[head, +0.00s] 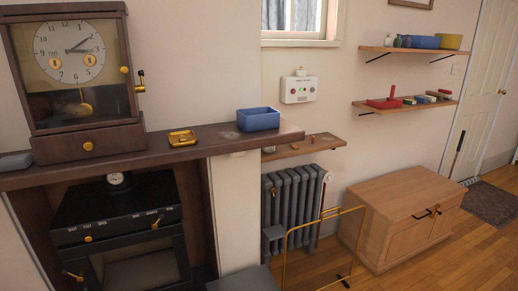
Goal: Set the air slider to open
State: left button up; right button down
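A black stove (117,207) stands in the recess under the dark wooden mantel. Its front upper panel carries small pale markings (95,223), too small to read. A brass knob (88,239) sits at the left of this front and another small brass knob (155,224) at the right. I cannot tell which of these is the air slider, or its setting. A brass handle (73,275) is on the left of the stove door below. A round dial (117,179) stands on the stove top. Neither of my grippers is in view.
The mantel (215,143) juts out above the stove, bearing a clock (75,65), a brass tray (182,138) and a blue box (258,119). A radiator (292,205), a yellow-framed rack (318,225) and a wooden cabinet (405,210) stand right. Open floor lies at lower right.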

aim_at(88, 238)
jog(key=u, duration=1.4)
